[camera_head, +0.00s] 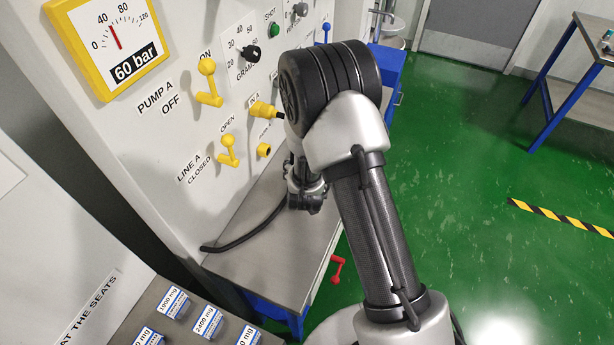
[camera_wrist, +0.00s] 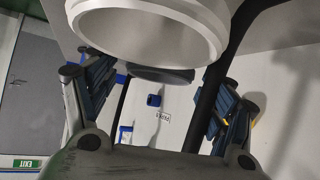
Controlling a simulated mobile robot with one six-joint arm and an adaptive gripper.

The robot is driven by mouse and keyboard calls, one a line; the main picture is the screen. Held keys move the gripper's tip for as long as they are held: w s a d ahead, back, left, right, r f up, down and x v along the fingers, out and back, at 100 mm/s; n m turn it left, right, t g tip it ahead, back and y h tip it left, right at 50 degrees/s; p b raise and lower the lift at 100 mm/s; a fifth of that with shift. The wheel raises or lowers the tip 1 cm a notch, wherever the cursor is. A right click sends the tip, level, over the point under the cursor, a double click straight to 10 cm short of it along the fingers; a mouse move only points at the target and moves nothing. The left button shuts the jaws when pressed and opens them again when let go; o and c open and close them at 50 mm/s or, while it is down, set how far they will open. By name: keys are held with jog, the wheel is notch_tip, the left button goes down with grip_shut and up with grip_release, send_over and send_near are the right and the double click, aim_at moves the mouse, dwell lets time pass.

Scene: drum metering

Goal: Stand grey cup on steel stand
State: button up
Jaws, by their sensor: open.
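My gripper (camera_head: 306,200) hangs over the grey bench top, close to the panel and partly hidden behind my arm. In the wrist view, my gripper (camera_wrist: 158,88) has its two dark fingers spread wide apart, with nothing clearly held between them. A large pale round rim (camera_wrist: 150,30) fills the top of the wrist view, with a dark grey disc below it; I cannot tell whether either is the task's cup or stand. I cannot make out the grey cup or the steel stand for certain in the head view; my arm hides part of the bench.
The white panel carries a yellow gauge (camera_head: 113,40), yellow levers (camera_head: 208,82) and a yellow fitting (camera_head: 262,109). A black hose (camera_head: 245,238) lies across the bench top (camera_head: 270,257). A red handle (camera_head: 338,269) is at its front. Labelled blocks (camera_head: 173,302) stand at lower left.

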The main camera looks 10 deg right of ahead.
jog(key=shift+x, duration=1)
jog(key=shift+r, duration=0.1)
jog(key=c, duration=1.2)
jog(key=shift+c, duration=0.2)
